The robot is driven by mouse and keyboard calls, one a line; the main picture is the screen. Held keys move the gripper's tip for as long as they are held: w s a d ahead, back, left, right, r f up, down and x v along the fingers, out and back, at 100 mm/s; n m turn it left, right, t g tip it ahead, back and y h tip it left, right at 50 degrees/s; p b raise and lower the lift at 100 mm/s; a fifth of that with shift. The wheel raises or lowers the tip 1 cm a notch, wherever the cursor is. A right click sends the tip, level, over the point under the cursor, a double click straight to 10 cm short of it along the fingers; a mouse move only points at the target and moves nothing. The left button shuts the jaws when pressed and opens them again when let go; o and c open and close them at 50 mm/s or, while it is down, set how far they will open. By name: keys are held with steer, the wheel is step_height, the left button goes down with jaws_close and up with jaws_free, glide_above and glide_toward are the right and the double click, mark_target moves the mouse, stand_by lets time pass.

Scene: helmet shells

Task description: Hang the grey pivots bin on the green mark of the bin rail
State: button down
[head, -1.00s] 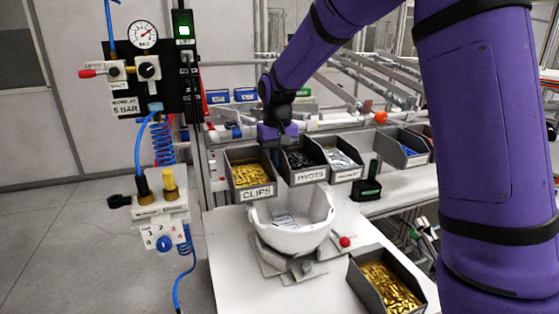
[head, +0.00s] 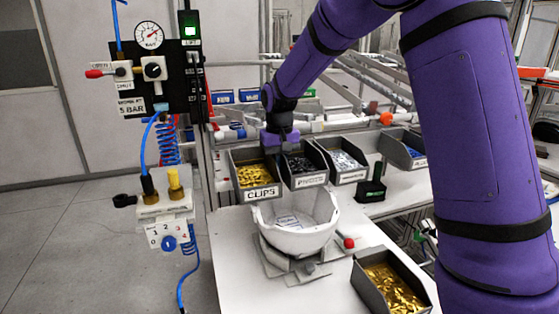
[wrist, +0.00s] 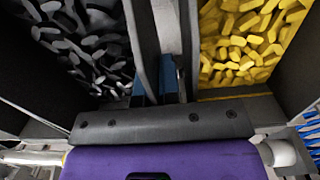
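The grey pivots bin (head: 309,181) stands on the bench between the clips bin (head: 262,192) and a bin of silvery parts (head: 347,176). It holds dark parts, seen at left in the wrist view. My gripper (head: 281,148) points down at the rear of the pivots and clips bins. In the wrist view its blue fingertips (wrist: 157,83) are at the pivots bin's side wall (wrist: 144,40), one apparently on each side. I cannot tell whether they grip it. A small green patch (head: 309,93) shows behind my arm, among blue ones; whether it is the rail's mark is unclear.
A white helmet shell (head: 295,228) sits on a fixture in front of the bins. A bin of brass-coloured parts (head: 394,290) is at front right. A dark green tool (head: 373,186) stands right of the bins. Pipes cross behind. An air panel (head: 160,75) is at left.

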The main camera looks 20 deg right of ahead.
steer(key=c, duration=1.2)
jaws_free()
steer(key=shift+c, duration=0.2)
step_height(320, 180, up, 11)
steer(key=shift+f, duration=0.1)
steer(key=s+d+r+t, duration=0.1)
steer(key=s+d+r, duration=0.15)
steer(key=s, duration=0.65)
steer(key=s+d+r+t, duration=0.2)
steer(key=s+r, duration=0.2)
steer(key=s, duration=0.5)
steer(key=s+d+f+t, duration=0.1)
steer(key=s+f, duration=0.1)
steer(key=s, duration=0.6)
steer(key=s+d+f+t, duration=0.1)
steer(key=s+f, duration=0.1)
steer(key=s, duration=0.7)
steer(key=shift+d, duration=0.2)
